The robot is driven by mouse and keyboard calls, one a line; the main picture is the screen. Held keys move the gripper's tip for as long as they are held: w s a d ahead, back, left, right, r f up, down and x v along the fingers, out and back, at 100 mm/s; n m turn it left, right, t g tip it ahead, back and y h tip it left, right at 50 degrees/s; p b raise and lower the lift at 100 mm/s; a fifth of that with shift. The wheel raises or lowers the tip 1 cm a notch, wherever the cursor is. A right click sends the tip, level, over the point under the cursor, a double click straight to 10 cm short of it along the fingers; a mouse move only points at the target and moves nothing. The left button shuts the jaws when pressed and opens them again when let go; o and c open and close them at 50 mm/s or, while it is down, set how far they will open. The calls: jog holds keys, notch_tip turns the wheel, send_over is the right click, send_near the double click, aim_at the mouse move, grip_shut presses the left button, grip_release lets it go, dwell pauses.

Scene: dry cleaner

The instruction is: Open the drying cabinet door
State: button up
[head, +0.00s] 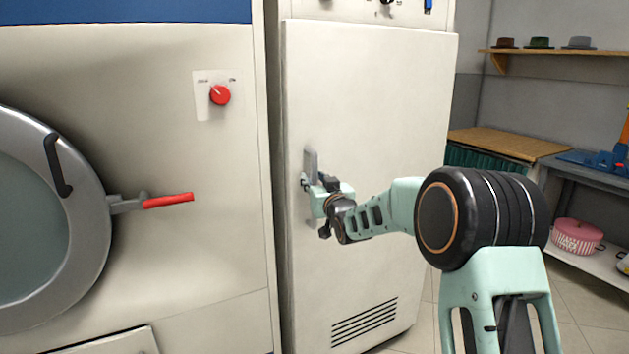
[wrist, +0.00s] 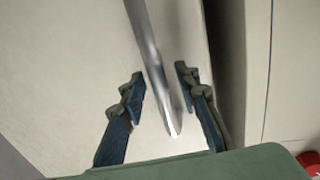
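The drying cabinet door (head: 375,110) is a tall off-white panel with a vent grille low down. It looks shut. Its upright grey bar handle (head: 311,160) is near the left edge, partly hidden by my gripper (head: 314,188). In the wrist view the metal handle (wrist: 150,50) runs down between the two dark fingers of my gripper (wrist: 161,82). The fingers are spread, with a gap visible on each side of the bar, more on the left. Whether the bar is deep between the fingers is hard to tell.
A large machine (head: 150,150) with a round door and red-gripped lever (head: 168,200) stands close on the left. A wooden-topped table (head: 510,144), a shelf of hats (head: 560,50) and a pink striped box (head: 577,236) are at the right. Some floor shows right of the cabinet.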

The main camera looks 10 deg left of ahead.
jog(key=shift+c, duration=0.4)
grip_shut()
jog(key=shift+d, duration=0.1)
